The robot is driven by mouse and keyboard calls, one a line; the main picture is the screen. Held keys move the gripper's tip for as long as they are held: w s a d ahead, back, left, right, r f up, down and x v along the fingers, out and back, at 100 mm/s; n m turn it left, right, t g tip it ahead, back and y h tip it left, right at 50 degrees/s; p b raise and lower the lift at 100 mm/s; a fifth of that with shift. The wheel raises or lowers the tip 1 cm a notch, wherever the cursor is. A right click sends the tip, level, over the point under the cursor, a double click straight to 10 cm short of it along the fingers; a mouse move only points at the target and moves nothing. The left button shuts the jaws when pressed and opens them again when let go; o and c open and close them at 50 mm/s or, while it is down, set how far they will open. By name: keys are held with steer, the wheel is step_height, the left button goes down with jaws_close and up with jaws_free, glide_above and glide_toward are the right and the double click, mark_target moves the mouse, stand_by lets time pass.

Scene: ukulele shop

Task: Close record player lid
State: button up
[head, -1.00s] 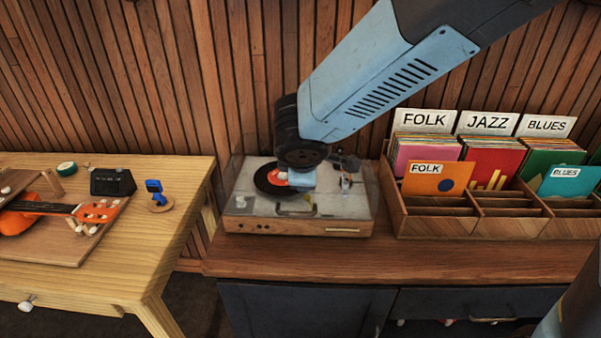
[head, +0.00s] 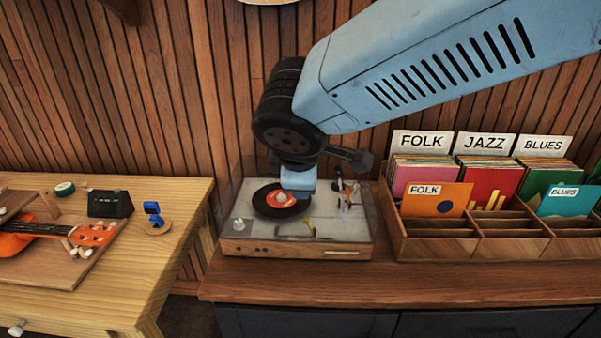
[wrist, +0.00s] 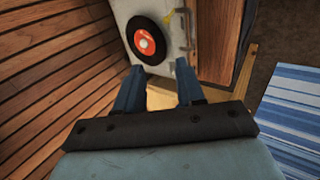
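The record player (head: 343,253) sits on the wooden counter, with a black record with a red label (head: 280,200) on its deck. Its clear lid (head: 226,190) shows only as faint edges rising beside and behind the deck; I cannot tell its exact angle. A bar handle (head: 300,236) shows near the player's front edge, and again in the wrist view (wrist: 187,30). My gripper (head: 297,192) is over the player, in front of part of the deck. In the wrist view my gripper's two blue fingers (wrist: 161,75) are apart with nothing between them.
A wooden record crate (head: 435,245) with sleeves and genre cards stands close to the player's right. A pale wood table (head: 130,270) with an orange ukulele (head: 90,235) is at the left. The slatted wall (head: 180,90) is close behind. The counter front (head: 400,285) is clear.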

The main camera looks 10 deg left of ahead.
steer(key=shift+v, duration=1.35)
steer(key=w+d+r+m+h, duration=0.1)
steer(key=w+d+m, duration=0.1)
steer(key=d+m, duration=0.5)
steer(key=w+d+r+m+h, duration=0.1)
steer(key=w+d+m, duration=0.15)
steer(key=d, duration=0.95)
steer(key=s+d+m, duration=0.3)
steer(key=d+m, duration=0.2)
steer(key=d, duration=0.2)
steer(key=s+d+m+g, duration=0.1)
steer(key=s+d+m, duration=0.2)
steer(key=d+m, duration=0.2)
steer(key=d, duration=0.3)
steer(key=shift+d+r+m+y, duration=0.2)
steer(key=shift+r+m+y, duration=0.05)
steer(key=shift+m+y, duration=0.1)
